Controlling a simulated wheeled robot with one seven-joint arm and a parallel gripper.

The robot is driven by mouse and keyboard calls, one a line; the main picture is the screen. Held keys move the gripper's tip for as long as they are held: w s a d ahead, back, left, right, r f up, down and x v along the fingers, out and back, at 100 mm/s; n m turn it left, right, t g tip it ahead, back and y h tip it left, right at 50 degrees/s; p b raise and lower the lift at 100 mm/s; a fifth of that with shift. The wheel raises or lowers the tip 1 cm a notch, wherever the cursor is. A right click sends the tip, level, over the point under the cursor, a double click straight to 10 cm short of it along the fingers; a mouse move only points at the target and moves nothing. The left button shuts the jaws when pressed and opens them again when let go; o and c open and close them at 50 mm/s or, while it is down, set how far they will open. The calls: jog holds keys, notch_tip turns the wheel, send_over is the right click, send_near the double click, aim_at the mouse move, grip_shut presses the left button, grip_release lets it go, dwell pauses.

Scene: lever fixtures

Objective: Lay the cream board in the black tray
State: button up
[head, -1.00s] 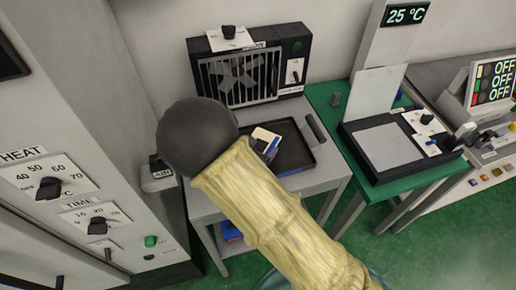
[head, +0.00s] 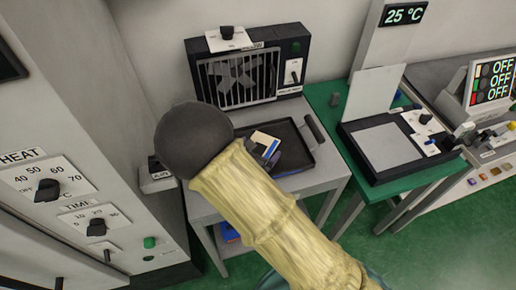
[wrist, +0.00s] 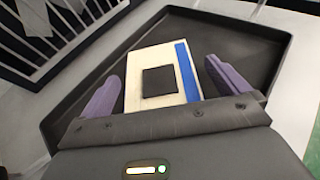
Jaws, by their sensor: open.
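The cream board (wrist: 142,61) has a dark square in its middle and a blue strip along one side. In the wrist view it lies over the floor of the black tray (wrist: 245,50), between the two purple fingers of my gripper (wrist: 163,85). The fingers are apart, with a gap on each side of the board. In the head view the board (head: 264,139) shows inside the tray (head: 293,160), partly hidden by my arm. Whether it lies fully flat on the tray floor I cannot tell.
The tray stands on a grey table in front of a black fan unit (head: 291,38). A tall cabinet with HEAT and TIME dials (head: 47,189) is at the left. A green table with a black-framed device (head: 388,145) is at the right.

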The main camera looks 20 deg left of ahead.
jog(key=v, duration=1.2)
jog(key=shift+s+f+b, duration=0.1)
jog(key=shift+b, duration=0.2)
jog(key=d+m+g+h, duration=0.1)
jog(key=d+m, duration=0.1)
jog(key=d, duration=0.1)
jog(key=w+d+m+g+h, duration=0.1)
jog(key=d+m, duration=0.1)
jog(key=d, duration=0.1)
jog(key=w+d+m+g+h, duration=0.1)
jog(key=d+m+g, duration=0.1)
jog(key=d, duration=0.2)
jog(key=shift+w, duration=0.25)
jog(key=s+d+r+m+g+y, duration=0.1)
jog(key=d+r+m+g+y, duration=0.1)
jog(key=d+m, duration=0.8)
jog(key=s+d+r+m+g+y, duration=0.2)
jog(key=d+m, duration=0.9)
jog(key=m, duration=0.6)
jog(key=shift+s+d+r+g+y, duration=0.25)
jog(key=shift+r+g+y, duration=0.55)
jog(key=shift+g+y, duration=0.35)
jog(key=shift+r, duration=0.1)
